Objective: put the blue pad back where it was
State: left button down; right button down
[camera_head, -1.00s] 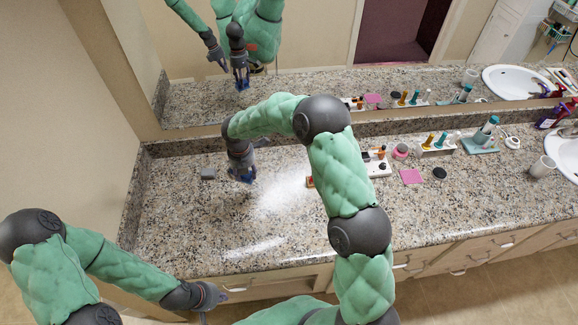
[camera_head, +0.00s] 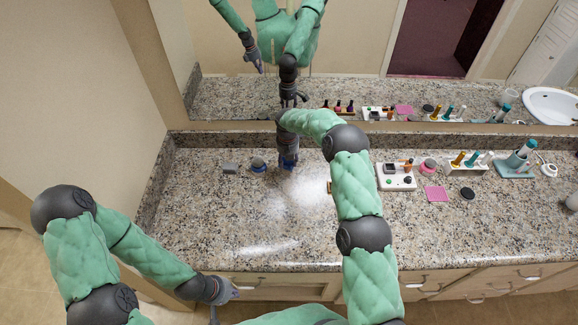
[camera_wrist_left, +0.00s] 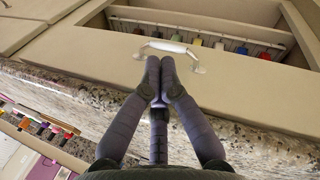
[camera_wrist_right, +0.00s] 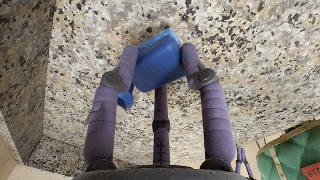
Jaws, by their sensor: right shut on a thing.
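My right gripper (camera_head: 287,160) is shut on the blue pad (camera_wrist_right: 158,62), pointing down over the back left part of the counter. The pad sticks out past the fingertips in the right wrist view; I cannot tell whether it touches the granite. A small round thing with a blue base (camera_head: 258,165) stands just left of this gripper, and a grey block (camera_head: 230,168) lies further left. My left gripper (camera_head: 226,292) is low at the counter's front edge.
On the right of the granite counter (camera_head: 220,230) are a white tray (camera_head: 396,177), a pink square (camera_head: 437,193), a black disc (camera_head: 468,193) and a bottle rack (camera_head: 468,163). A mirror stands along the back. The left front counter is clear. A drawer holding several bottles (camera_wrist_left: 218,45) is open.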

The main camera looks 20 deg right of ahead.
aim_at(289, 165)
jog(key=shift+w+d+f, duration=0.2)
jog(key=shift+f, duration=0.05)
notch_tip(289, 165, down, 4)
jog(key=shift+w+d+r+b, duration=0.1)
jog(key=shift+d+r+b, duration=0.1)
jog(key=shift+b, duration=0.2)
jog(key=shift+a+r, duration=0.1)
jog(key=shift+f, duration=0.2)
jog(key=c, duration=0.6)
grip_release()
jog(key=shift+c, duration=0.2)
jog(key=shift+r, duration=0.1)
